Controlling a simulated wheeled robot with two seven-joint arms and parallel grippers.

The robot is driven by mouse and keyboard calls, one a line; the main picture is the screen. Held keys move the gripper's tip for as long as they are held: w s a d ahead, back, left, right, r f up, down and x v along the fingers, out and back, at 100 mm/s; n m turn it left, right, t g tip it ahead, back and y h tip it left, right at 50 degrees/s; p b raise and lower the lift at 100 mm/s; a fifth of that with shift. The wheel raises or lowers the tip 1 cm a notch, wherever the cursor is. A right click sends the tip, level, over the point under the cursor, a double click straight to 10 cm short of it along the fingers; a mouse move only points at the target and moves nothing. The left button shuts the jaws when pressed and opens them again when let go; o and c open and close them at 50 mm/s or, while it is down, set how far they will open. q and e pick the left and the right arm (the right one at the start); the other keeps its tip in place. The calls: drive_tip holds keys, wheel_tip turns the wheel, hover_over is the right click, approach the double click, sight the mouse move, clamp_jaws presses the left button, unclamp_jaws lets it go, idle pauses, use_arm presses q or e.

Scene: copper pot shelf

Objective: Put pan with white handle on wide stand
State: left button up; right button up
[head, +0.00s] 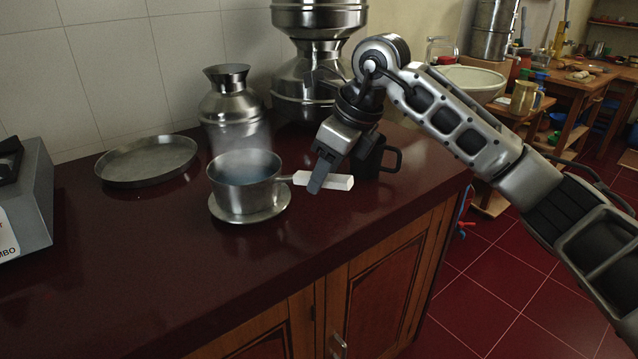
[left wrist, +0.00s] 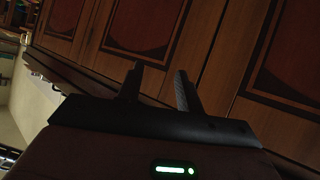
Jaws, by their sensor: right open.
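The pan with white handle (head: 245,178) is a small metal pot, upright on a round, wide metal stand (head: 228,214) on the dark red counter. Its white handle (head: 342,183) points right. My right gripper (head: 319,175) is open at the handle, with one finger in front of it. Whether the handle lies between the fingers or touches them is hard to tell. My left gripper (left wrist: 158,85) is open and empty in the left wrist view, facing wooden cabinet doors. It is outside the head view.
A shallow round metal tray (head: 148,162) lies to the left. A metal milk can (head: 230,108) and a larger metal vessel (head: 305,85) stand behind. A dark mug (head: 378,158) is close behind my right gripper. The front left of the counter (head: 120,260) is clear.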

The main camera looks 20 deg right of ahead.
drive_tip(key=v, duration=0.7)
drive_tip(key=shift+s+d+r, duration=0.1)
drive_tip(key=shift+r, duration=0.3)
drive_tip(key=s+a+f+m+g+y, duration=0.15)
drive_tip(key=s+a+m+y, duration=0.3)
drive_tip(key=a+y, duration=0.5)
drive_tip(key=s+a+f+m+y, duration=0.3)
drive_tip(key=s+a+y, duration=0.3)
drive_tip(key=a+y, duration=0.35)
drive_tip(key=w+d+f+m+t+h, duration=0.1)
drive_tip(key=d+f+m+t+h, duration=0.35)
drive_tip(key=m+t, duration=0.6)
drive_tip(key=w+d+f+m+t+h, duration=0.1)
drive_tip(key=d+f+m+t+h, duration=0.4)
drive_tip(key=m, duration=0.8)
drive_tip(key=s+d+f+m+g+h, duration=0.1)
drive_tip(key=s+f+m+g+h, duration=0.2)
drive_tip(key=s+f+m, duration=0.3)
drive_tip(key=s+d+f+m+g+h, duration=0.2)
drive_tip(key=s+f+m+h, duration=0.4)
drive_tip(key=f, duration=0.7)
drive_tip(key=shift+s+d+g, duration=0.25)
drive_tip(key=shift+d+g, duration=0.1)
drive_tip(key=shift+g, duration=0.15)
